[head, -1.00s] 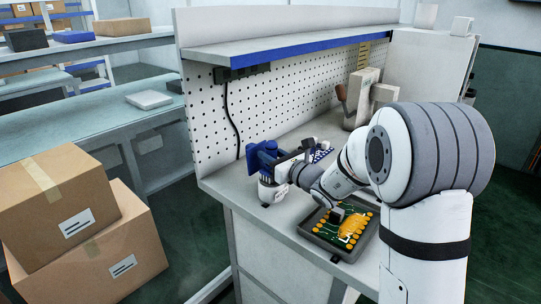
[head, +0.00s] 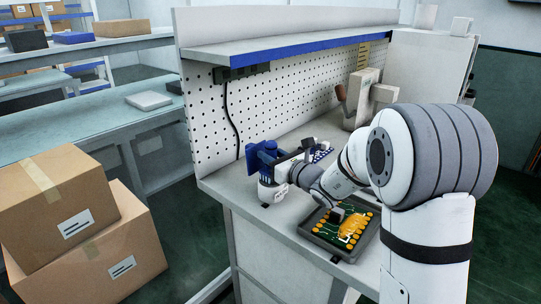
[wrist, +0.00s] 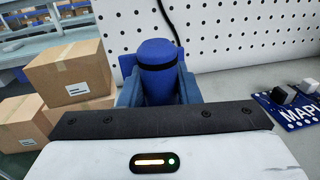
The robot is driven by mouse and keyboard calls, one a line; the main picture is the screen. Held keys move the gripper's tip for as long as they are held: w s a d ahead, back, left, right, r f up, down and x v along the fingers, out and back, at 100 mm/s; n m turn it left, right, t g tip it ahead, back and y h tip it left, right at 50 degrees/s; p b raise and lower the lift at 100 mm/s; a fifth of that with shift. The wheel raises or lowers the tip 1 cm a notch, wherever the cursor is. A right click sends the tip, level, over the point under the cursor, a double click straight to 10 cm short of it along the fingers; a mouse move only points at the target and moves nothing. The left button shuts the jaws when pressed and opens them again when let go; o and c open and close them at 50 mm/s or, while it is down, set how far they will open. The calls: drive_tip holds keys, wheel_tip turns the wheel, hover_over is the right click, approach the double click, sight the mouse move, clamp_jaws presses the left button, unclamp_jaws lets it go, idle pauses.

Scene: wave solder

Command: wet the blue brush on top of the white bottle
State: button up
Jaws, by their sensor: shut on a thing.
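In the wrist view the blue brush (wrist: 158,70), a blue cylinder with a black band, stands upright between the dark blue fingers of my gripper (wrist: 160,88). My gripper is shut on it. In the head view my gripper (head: 268,160) is low over the left end of the workbench. I cannot tell whether the brush tip touches the bottle's top.
A black tray (head: 318,240) with a green and orange circuit board lies on the bench to the right. A pegboard (head: 270,105) rises behind. A blue board marked MAPI (wrist: 292,108) lies beside my gripper. Cardboard boxes (head: 75,220) stand at left.

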sight(271, 142)
idle(0.4)
drive_tip(key=shift+r+p, duration=1.9)
drive_tip(key=shift+r, duration=1.6)
drive_tip(key=shift+f, duration=0.1)
